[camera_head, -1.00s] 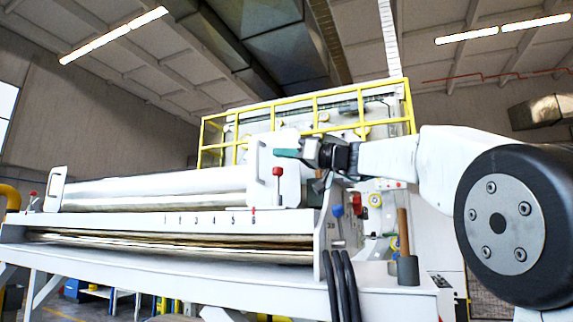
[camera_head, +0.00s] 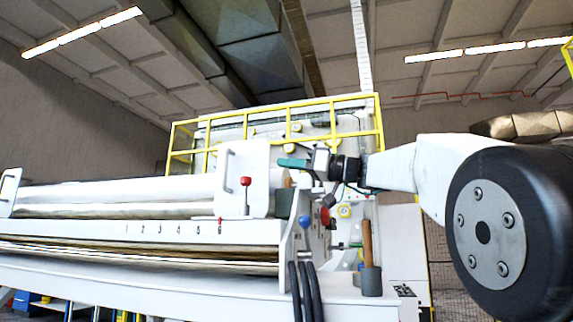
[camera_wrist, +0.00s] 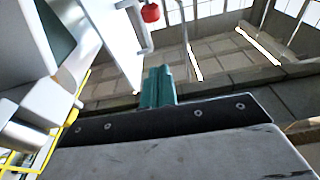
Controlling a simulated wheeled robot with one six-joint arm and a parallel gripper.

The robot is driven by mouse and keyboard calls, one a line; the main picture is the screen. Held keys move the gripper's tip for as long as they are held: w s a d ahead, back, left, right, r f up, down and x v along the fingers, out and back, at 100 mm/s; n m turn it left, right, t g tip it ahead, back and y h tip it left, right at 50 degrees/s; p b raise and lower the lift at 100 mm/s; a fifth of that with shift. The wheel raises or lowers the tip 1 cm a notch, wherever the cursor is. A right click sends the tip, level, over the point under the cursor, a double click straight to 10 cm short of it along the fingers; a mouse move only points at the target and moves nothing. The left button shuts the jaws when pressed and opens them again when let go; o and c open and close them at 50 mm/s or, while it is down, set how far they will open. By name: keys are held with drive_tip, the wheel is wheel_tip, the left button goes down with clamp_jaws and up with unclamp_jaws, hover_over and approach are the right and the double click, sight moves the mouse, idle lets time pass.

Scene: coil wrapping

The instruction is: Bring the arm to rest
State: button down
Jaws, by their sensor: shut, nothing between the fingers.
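My gripper (camera_head: 284,163) shows in the head view with its teal fingertips pointing left, near the white end plate of the coil machine. In the wrist view my gripper (camera_wrist: 158,86) has its teal fingers together with nothing between them. My white arm reaches in from the right of the head view, with a dark round joint cap in front. The coil machine (camera_head: 90,232) has a long silvery roller (camera_head: 120,194) and a white end plate (camera_head: 238,178) with a handle. I cannot tell the exact gap between fingers and plate.
A red-knobbed lever (camera_head: 245,183) stands at the end plate; a red knob also shows in the wrist view (camera_wrist: 150,12). A wooden-handled mallet (camera_head: 371,281) stands on the machine's right end, near black cables (camera_head: 302,290). A yellow railing (camera_head: 275,112) stands behind. Open air lies above.

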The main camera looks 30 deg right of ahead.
drive_tip(key=s+a+f+m+g+h, duration=0.2)
drive_tip(key=s+a+f+g+h, duration=0.25)
drive_tip(key=f, duration=0.75)
drive_tip(key=s+a+f+m+g+h, duration=0.1)
drive_tip(key=s+a+f+m+g, duration=0.2)
drive_tip(key=s+a+f, duration=0.7)
drive_tip(key=s+d+f+m+g+h, duration=0.1)
drive_tip(key=s+f, duration=0.4)
drive_tip(key=f, duration=0.5)
drive_tip(key=s+d+f+m+g+h, duration=0.1)
drive_tip(key=s+d+f+g+h, duration=0.1)
drive_tip(key=s+f, duration=0.4)
drive_tip(key=s+d+f+m+g+h, duration=0.1)
drive_tip(key=s+f+h, duration=0.4)
drive_tip(key=f, duration=1)
drive_tip(key=shift+s+d+f+g, duration=0.15)
drive_tip(key=shift+s+d+g, duration=0.3)
drive_tip(key=shift+g, duration=0.5)
drive_tip(key=shift+w, duration=0.1)
